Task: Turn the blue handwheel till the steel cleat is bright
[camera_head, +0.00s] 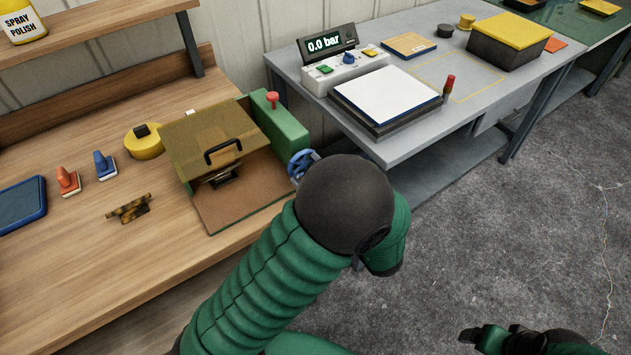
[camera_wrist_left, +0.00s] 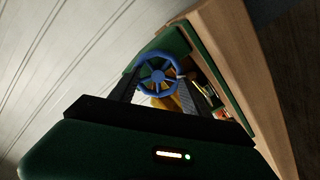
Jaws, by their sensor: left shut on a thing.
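The blue handwheel (camera_head: 299,163) sits on the right side of a green machine (camera_head: 280,125). In the left wrist view the wheel (camera_wrist_left: 158,74) shows between my fingers. My left gripper (camera_wrist_left: 157,84) is shut on the wheel; in the head view my dark wrist hides most of this grip. A dark cleat-like piece (camera_head: 218,179) lies under the machine's raised brown lid (camera_head: 212,140), partly hidden and dull. A mottled brown cleat-shaped piece (camera_head: 130,208) lies on the wooden bench. My right gripper (camera_head: 478,336) is at the bottom right, only partly in view.
The wooden bench (camera_head: 60,260) holds a yellow tape roll (camera_head: 143,141), red (camera_head: 67,182) and blue (camera_head: 104,166) handled stamps and a blue-rimmed tray (camera_head: 22,205). A grey table (camera_head: 400,150) stands to the right, with a display reading 0.0 bar (camera_head: 325,43).

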